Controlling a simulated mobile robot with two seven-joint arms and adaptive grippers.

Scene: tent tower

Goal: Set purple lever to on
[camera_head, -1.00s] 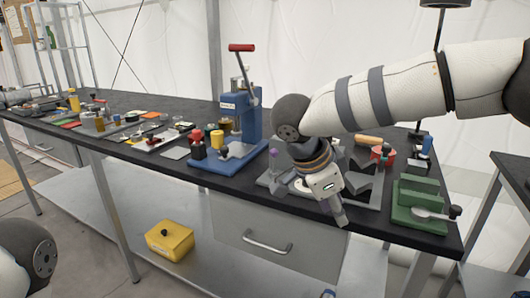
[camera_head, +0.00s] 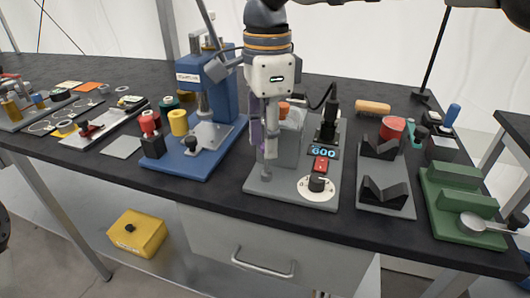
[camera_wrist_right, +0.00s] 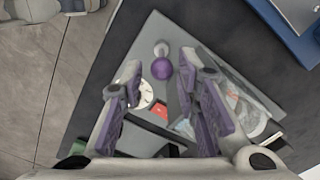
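The purple lever (camera_wrist_right: 161,69) has a round purple knob on a pale post, on a grey base plate (camera_head: 262,188). In the right wrist view the knob appears between the fingertips of my right gripper (camera_wrist_right: 160,64), with a gap on both sides. The fingers are open, with purple inner pads. In the head view my right gripper (camera_head: 262,152) points down over the left part of the plate and hides most of the lever. The plate also carries a red switch (camera_head: 320,164), a white dial with a black knob (camera_head: 317,187) and a display reading 600. My left gripper is out of view.
A blue press (camera_head: 210,125) stands close to the left of the plate. A grey holder with black V-blocks (camera_head: 385,205) and a green block fixture (camera_head: 462,200) are to the right.

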